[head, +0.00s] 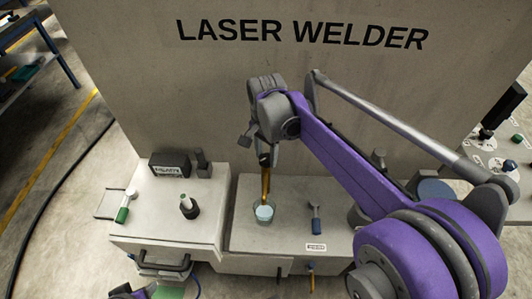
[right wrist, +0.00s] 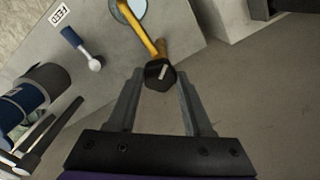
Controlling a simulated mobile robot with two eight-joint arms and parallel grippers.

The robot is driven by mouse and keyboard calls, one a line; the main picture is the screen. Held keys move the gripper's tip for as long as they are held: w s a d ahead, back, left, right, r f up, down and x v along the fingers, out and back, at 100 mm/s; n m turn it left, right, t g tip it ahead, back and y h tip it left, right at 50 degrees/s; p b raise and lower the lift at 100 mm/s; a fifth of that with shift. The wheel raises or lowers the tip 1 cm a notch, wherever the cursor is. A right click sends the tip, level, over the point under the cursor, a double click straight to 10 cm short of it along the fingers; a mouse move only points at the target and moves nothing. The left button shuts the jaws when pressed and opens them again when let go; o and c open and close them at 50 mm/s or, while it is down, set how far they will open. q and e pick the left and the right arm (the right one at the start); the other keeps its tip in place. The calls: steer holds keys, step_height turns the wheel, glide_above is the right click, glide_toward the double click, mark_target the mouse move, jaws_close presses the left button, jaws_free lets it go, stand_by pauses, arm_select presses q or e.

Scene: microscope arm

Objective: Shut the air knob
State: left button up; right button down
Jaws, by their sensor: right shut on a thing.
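My right gripper (head: 265,150) reaches down from the right in front of the welder's upright panel. In the right wrist view its two fingers (right wrist: 160,76) are shut on a dark faceted knob (right wrist: 160,70) with a pale mark on its face. A yellow stem (right wrist: 143,35) runs from the knob. In the head view the yellow stem (head: 265,183) stands above a round pale blue cup (head: 264,212); the gripper hides the knob there. No readable label names the air knob. My left gripper is not in view; only a small purple part of mine shows at the bottom edge.
A blue-handled lever (head: 314,217) stands right of the cup, near a small label that reads FEED in the wrist view (right wrist: 60,14). A green-handled lever (head: 123,213), a dark knob (head: 189,206) and a black labelled box (head: 170,165) are on the left block.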

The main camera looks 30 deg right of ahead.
mark_target(266, 158)
steer(key=m, duration=0.3)
steer(key=shift+m, duration=0.3)
steer(key=shift+m+p, duration=0.3)
steer(key=shift+m, duration=1.6)
steer(key=shift+c, duration=1.5)
jaws_free()
step_height(266, 158, up, 11)
steer(key=shift+p, duration=0.45)
steer(key=shift+f, duration=0.1)
